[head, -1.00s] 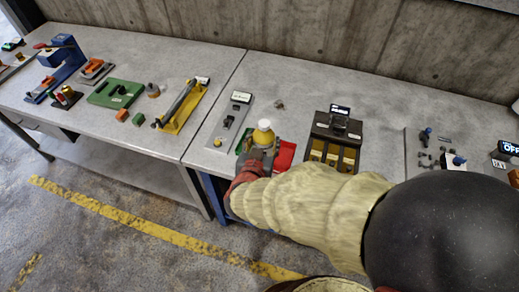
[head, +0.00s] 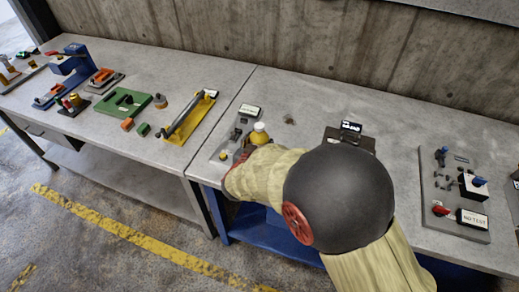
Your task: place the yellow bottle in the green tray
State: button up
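The yellow bottle (head: 259,136) stands upright, or nearly so, at the near part of the right bench, by the grey switch panel. Only its upper part shows, with a pale cap; its base is hidden behind my arm. My gripper (head: 242,157) is at the bottle's near left side, mostly covered by my sleeve. I cannot tell whether its fingers touch or close on the bottle. A flat green plate (head: 113,99) lies on the left bench.
The grey panel (head: 228,146) lies left of the bottle. A dark box (head: 349,139) stands behind my arm, partly covered. A grey control board (head: 452,190) with knobs is at the right. A yellow holder (head: 180,131) with a grey bar is on the left bench. Bench between box and board is clear.

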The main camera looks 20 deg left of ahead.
notch_tip(320, 180, down, 3)
jog(key=shift+f+b, duration=0.1)
jog(key=shift+b, duration=0.55)
jog(key=o, duration=1.3)
jog(key=shift+o, duration=0.2)
